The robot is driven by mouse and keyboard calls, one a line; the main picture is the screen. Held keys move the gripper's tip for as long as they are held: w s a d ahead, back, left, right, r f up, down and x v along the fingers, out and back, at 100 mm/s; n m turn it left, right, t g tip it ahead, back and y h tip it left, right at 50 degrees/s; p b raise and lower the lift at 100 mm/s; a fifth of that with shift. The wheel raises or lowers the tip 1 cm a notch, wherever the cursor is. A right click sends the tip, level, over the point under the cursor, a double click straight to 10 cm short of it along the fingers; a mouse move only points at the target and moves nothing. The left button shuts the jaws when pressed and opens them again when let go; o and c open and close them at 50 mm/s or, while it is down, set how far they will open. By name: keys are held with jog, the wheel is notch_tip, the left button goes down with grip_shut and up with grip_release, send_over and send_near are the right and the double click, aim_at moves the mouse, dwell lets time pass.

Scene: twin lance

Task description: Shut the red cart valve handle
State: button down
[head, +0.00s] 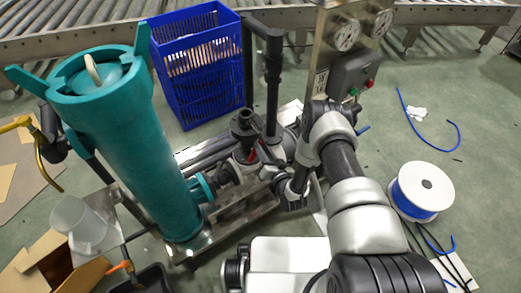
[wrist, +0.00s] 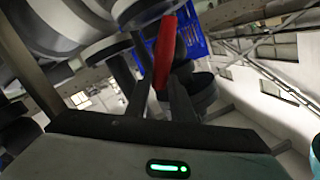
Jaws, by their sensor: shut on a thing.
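The red cart valve handle (wrist: 165,48) shows in the wrist view as a narrow upright red bar. Its lower end lies between the dark fingers of my gripper (wrist: 158,86), which is shut on it. In the head view, a small red part (head: 244,156) shows among the dark pipe fittings right of the teal cylinder. My arm reaches down to those fittings from the right, and my fingertips are hard to make out there. Much of the valve body is hidden by pipes and by my arm.
The tall teal cylinder (head: 130,150) stands on the cart, left of the valve. A blue crate (head: 200,95) stands behind. A gauge panel (head: 352,70) rises close to my arm. A white spool (head: 422,190) and loose blue hose (head: 428,121) lie on the floor at right.

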jog(key=shift+w+d+f+m+g+y, duration=0.25)
jog(key=shift+d+f+m+g+y, duration=0.15)
jog(key=shift+m, duration=1.15)
jog(key=shift+w+d+f+m+g+y, duration=0.2)
jog(key=shift+f+m+g, duration=0.25)
jog(key=shift+m, duration=1.15)
jog(key=shift+w+d+f+m+g+y, duration=0.3)
jog(key=shift+f+m, duration=0.25)
jog(key=shift+m, duration=1)
jog(key=shift+s, duration=0.1)
jog(key=c, duration=1.5)
grip_release()
jog(key=shift+c, duration=0.2)
jog(key=shift+f, duration=0.1)
